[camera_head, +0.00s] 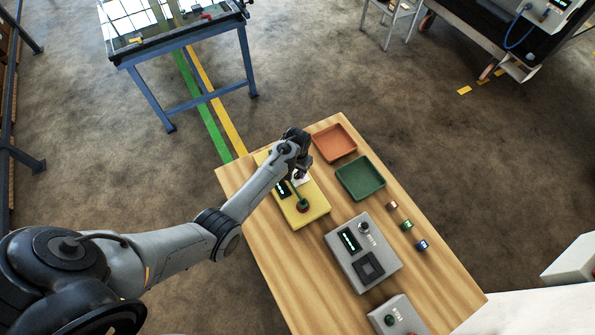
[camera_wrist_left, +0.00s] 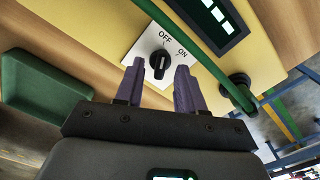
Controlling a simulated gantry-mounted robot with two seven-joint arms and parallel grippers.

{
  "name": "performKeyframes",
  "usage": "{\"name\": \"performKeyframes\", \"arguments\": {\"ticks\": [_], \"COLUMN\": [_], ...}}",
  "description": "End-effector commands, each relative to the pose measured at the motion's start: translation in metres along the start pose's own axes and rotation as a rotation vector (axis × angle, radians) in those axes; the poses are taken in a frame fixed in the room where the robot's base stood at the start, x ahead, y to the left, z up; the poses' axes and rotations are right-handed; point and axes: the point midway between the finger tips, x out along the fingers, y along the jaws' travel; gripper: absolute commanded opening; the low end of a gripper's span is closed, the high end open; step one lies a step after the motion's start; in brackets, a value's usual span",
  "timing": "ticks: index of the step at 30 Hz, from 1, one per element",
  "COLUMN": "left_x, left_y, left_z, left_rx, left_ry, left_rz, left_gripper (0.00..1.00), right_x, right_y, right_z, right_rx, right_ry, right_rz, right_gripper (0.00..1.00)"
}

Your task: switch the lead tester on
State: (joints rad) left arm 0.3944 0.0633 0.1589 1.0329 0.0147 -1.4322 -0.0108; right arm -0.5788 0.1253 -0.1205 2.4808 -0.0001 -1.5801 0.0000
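The lead tester (camera_head: 317,212) is a yellow box on the wooden table. The left wrist view shows its black rotary knob (camera_wrist_left: 158,64) on a white plate (camera_wrist_left: 147,43) marked OFF and ON. I cannot tell for certain which mark the knob points to. The tester's dark display (camera_wrist_left: 216,20) shows pale lit bars, and a green lead (camera_wrist_left: 190,48) runs across the box. My left gripper (camera_head: 301,172) is over the tester. Its two purple fingers (camera_wrist_left: 160,69) are open, one on each side of the knob, with gaps visible. My right gripper is in neither view.
An orange tray (camera_head: 334,143) and a green tray (camera_head: 360,178) lie beside the tester. A grey box (camera_head: 376,284) with a display and a smaller grey box (camera_head: 397,317) stand nearer the front. Several small coloured blocks (camera_head: 407,225) lie near the right edge.

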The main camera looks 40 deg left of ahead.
Motion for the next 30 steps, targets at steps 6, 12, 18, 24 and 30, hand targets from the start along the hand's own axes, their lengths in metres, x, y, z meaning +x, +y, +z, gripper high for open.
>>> {"name": "performKeyframes", "arguments": {"ticks": [6,12,18,24,30], "left_x": [0.0106,0.0113,0.0111,0.0111,0.0108], "left_y": [-0.0003,-0.0002,-0.0002,-0.0002,-0.0002], "left_z": [0.0,0.0001,0.0001,0.0002,0.0003], "left_rx": [0.0,0.0,0.0,0.0,0.007], "left_ry": [0.001,0.001,0.0,0.0,0.0], "left_rz": [0.0,0.0,0.0,0.0,0.0], "left_gripper": [0.38,0.38,0.18,0.0,0.0], "right_x": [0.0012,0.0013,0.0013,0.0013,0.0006], "right_y": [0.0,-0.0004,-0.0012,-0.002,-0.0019], "right_z": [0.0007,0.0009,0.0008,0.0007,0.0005], "right_rx": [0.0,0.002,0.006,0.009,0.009], "right_ry": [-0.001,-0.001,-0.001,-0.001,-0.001], "right_rz": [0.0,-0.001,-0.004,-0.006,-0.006], "right_gripper": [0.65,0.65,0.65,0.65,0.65]}}
